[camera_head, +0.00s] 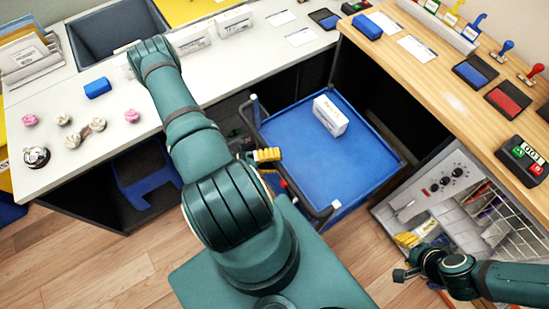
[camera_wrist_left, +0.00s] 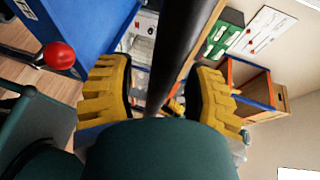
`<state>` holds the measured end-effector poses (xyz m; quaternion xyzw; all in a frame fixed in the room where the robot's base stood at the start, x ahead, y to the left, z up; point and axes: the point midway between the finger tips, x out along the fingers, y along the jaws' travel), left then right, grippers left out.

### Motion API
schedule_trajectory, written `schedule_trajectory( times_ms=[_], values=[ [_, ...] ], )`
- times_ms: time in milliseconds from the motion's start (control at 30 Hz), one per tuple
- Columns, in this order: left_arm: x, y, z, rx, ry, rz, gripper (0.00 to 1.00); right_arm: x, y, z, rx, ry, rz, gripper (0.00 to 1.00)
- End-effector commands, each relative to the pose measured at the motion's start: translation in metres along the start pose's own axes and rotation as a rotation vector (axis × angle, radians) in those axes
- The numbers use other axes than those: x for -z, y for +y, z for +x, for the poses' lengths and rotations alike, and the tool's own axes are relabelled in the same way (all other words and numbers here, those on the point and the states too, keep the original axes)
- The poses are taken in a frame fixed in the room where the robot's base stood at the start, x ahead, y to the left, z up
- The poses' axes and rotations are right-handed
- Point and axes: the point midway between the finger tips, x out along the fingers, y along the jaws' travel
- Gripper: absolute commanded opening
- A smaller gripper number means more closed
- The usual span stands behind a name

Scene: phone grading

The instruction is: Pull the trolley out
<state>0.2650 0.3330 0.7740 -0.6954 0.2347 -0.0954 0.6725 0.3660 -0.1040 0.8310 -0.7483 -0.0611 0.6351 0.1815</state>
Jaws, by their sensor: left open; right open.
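The trolley (camera_head: 330,165) has a blue top and stands in the gap between the white counter and the wooden counter. Its black handle (camera_head: 318,213) runs along the near-left side. My left gripper (camera_head: 266,155) is at this handle, partly hidden by my arm. In the left wrist view, the yellow fingers of my left gripper (camera_wrist_left: 163,78) are open, with a black bar (camera_wrist_left: 182,45) passing between them. A red ball end (camera_wrist_left: 59,55) sits to the left there. My right gripper (camera_head: 405,242) is open and empty, low at the right, away from the trolley.
A white box (camera_head: 329,115) stands on the trolley top. The white counter (camera_head: 118,130) is at left, the wooden counter (camera_head: 455,105) at right. An open drawer-like bin (camera_head: 430,205) stands right of the trolley. Bare wooden floor (camera_head: 345,250) shows in front.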

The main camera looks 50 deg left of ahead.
Motion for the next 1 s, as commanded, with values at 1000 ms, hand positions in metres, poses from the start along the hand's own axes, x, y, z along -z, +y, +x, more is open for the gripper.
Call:
schedule_trajectory(
  times_ms=[1000],
  values=[
    [0.000,0.000,-0.117,0.001,-0.001,0.002,0.52,0.000,0.000,0.000,0.000,0.000,0.000,0.46]
  ],
)
